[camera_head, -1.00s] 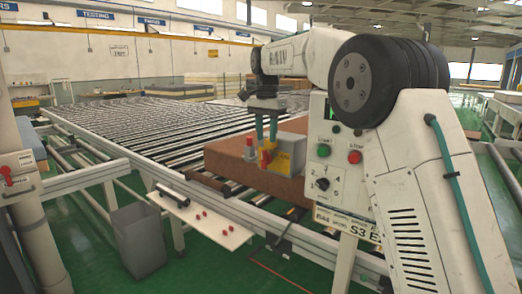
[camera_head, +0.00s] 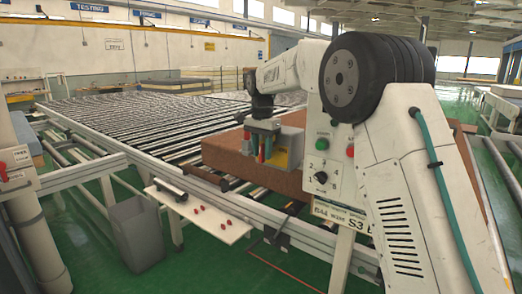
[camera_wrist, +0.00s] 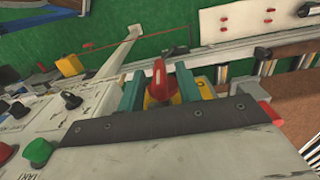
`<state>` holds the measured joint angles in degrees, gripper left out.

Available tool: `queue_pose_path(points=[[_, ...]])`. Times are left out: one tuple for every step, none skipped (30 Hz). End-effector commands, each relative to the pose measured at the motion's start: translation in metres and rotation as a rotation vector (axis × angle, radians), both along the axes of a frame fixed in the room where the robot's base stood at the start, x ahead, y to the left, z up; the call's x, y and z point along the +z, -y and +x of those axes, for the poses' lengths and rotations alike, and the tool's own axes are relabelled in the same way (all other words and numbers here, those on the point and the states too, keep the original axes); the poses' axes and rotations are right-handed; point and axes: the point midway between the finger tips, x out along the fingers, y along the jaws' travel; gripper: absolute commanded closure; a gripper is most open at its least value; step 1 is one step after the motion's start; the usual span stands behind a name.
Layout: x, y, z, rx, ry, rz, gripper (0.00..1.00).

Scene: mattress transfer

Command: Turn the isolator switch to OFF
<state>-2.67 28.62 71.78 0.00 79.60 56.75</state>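The isolator switch has a red handle (camera_wrist: 160,80) on a yellow base and sits on a grey box (camera_head: 292,140) beside the brown mattress (camera_head: 226,152). In the head view the fingers partly cover the switch. My gripper (camera_head: 261,150) points down at it, with its teal fingers spread. In the wrist view my gripper (camera_wrist: 160,90) has one finger on each side of the red handle, with the handle showing between them. Whether either finger touches the handle is unclear. The handle's OFF marking cannot be read.
A white control panel (camera_head: 336,152) with green and red buttons and a black selector stands right of the switch. The roller conveyor (camera_head: 150,115) spreads behind. A red-handled switch (camera_head: 4,173) is on the left column. A grey bin (camera_head: 136,232) and a white board with red pegs (camera_head: 215,215) are in front.

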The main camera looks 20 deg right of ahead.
Motion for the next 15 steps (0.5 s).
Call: queue_pose_path(points=[[0.0000, -0.0005, 0.0000, 0.001, 0.000, 0.000, 0.68], [0.0001, -0.0006, 0.0000, 0.001, 0.000, 0.000, 0.77], [0.0001, -0.0008, 0.0001, 0.001, 0.000, 0.000, 0.88], [0.0001, -0.0009, 0.0000, 0.001, 0.000, 0.000, 0.96], [0.0001, -0.0010, 0.0000, 0.001, 0.000, 0.000, 1.00], [0.0001, -0.0011, 0.0000, 0.001, 0.000, 0.000, 1.00], [0.0001, -0.0012, 0.0000, 0.001, 0.000, 0.000, 1.00], [0.0001, -0.0012, 0.0000, 0.001, 0.000, 0.000, 1.00], [0.0001, -0.0013, -0.0001, 0.002, -0.001, -0.001, 1.00], [0.0001, -0.0014, 0.0000, 0.002, -0.002, -0.001, 1.00], [0.0000, -0.0015, 0.0000, 0.002, -0.003, -0.002, 1.00], [-0.0001, -0.0017, 0.0001, 0.002, -0.008, -0.004, 1.00], [-0.0002, -0.0018, 0.0003, 0.002, -0.011, -0.008, 1.00], [-0.0001, -0.0021, 0.0006, 0.002, -0.015, -0.011, 1.00], [0.0002, -0.0022, 0.0009, 0.002, -0.025, -0.017, 1.00]])
